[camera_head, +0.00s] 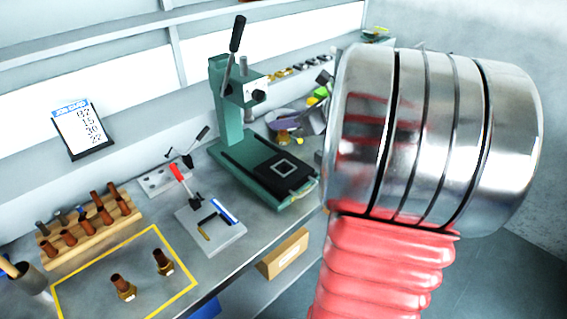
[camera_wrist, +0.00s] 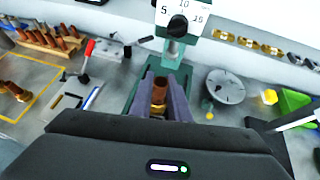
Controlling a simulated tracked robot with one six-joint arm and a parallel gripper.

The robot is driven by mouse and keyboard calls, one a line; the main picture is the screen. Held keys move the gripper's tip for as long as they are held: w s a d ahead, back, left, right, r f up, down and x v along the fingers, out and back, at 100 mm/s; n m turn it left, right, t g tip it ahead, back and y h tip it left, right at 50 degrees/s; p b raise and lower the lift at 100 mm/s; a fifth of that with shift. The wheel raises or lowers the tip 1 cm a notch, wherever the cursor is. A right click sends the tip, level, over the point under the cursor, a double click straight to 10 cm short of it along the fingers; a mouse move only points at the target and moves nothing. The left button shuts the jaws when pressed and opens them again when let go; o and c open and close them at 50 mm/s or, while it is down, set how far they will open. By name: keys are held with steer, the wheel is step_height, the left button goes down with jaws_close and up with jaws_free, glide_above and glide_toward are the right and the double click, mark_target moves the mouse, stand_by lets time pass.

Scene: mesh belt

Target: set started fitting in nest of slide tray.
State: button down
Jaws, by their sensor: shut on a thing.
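My gripper (camera_wrist: 163,90) is shut on a started fitting (camera_wrist: 159,94), a brass nut with a copper tube stub, held upright between its grey fingers in the wrist view. The nest looks empty. In the wrist view the gripper and fitting are in front of the press base, and the nest is hidden. My arm covers the right of the head view; the gripper itself does not show there.
Two more fittings (camera_head: 124,287) stand inside a yellow outline. A wooden rack (camera_head: 86,236) holds several copper tubes. A red-handled clamp fixture (camera_head: 210,225) stands left of the press. A round grey dish (camera_wrist: 225,86) and a green bin (camera_wrist: 294,101) lie to its right.

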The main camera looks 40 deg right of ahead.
mark_target(288, 139)
step_height(288, 139, down, 6)
steer(key=shift+r, duration=0.1)
stand_by(0.4)
steer(key=shift+f, duration=1.9)
steer(key=shift+f, duration=0.1)
steer(key=c, duration=1.7)
jaws_free()
steer(key=shift+o, duration=0.2)
steer(key=v, duration=1.2)
